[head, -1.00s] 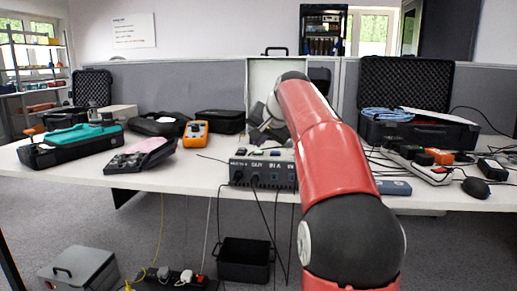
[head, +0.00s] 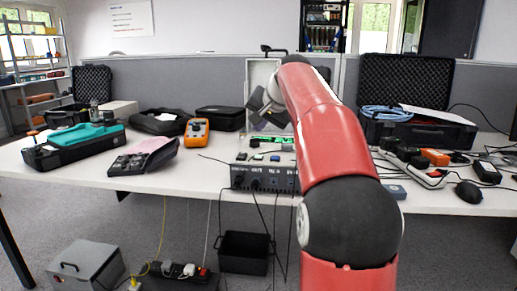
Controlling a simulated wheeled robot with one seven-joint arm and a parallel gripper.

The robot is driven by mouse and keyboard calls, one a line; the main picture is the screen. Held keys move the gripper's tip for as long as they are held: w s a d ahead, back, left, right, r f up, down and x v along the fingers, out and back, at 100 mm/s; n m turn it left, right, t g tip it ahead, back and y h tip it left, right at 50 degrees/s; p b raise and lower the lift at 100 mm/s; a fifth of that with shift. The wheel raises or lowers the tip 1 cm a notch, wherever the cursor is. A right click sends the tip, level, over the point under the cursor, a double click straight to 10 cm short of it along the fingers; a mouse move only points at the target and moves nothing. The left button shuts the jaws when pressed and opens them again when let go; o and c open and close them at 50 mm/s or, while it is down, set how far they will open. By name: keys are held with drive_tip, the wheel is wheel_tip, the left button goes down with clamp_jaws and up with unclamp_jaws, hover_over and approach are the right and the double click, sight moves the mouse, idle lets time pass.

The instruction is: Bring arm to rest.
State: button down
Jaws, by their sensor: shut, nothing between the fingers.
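My red arm rises from the lower right and bends forward over the table (head: 225,178). My gripper (head: 267,109), dark grey and small, shows just left of the arm's far end. It is shut and holds nothing, and it hangs above the back of the calibration unit (head: 262,182). The unit is a dark box with cable sockets on its front and a green circuit board (head: 270,139) at the back. The arm hides the unit's right side and part of the open case lid behind it.
A multimeter (head: 197,131), a black device with a pink cloth (head: 145,155) and a teal-topped case (head: 75,145) are on the left. An open black case (head: 420,130), power strips and a mouse (head: 469,191) are on the right. A black bin (head: 245,253) stands below.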

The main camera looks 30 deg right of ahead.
drive_tip(key=shift+f, duration=0.1)
idle(0.3)
drive_tip(key=s+a+f+n+g, duration=0.1)
drive_tip(key=s+a+f+n, duration=0.1)
drive_tip(key=s+a+f, duration=0.4)
drive_tip(key=s+a+f+n+g, duration=0.1)
drive_tip(key=s+a+f+n, duration=0.1)
drive_tip(key=s+a, duration=0.5)
drive_tip(key=s+a+f+n+g, duration=0.1)
drive_tip(key=s+a+f+n, duration=0.2)
drive_tip(key=s, duration=0.6)
drive_tip(key=s+a+f+n, duration=0.1)
drive_tip(key=s+a+f, duration=0.1)
drive_tip(key=s+f, duration=1)
drive_tip(key=shift+f+n+g, duration=0.25)
drive_tip(key=shift+n+g, duration=0.05)
drive_tip(key=shift+s, duration=0.1)
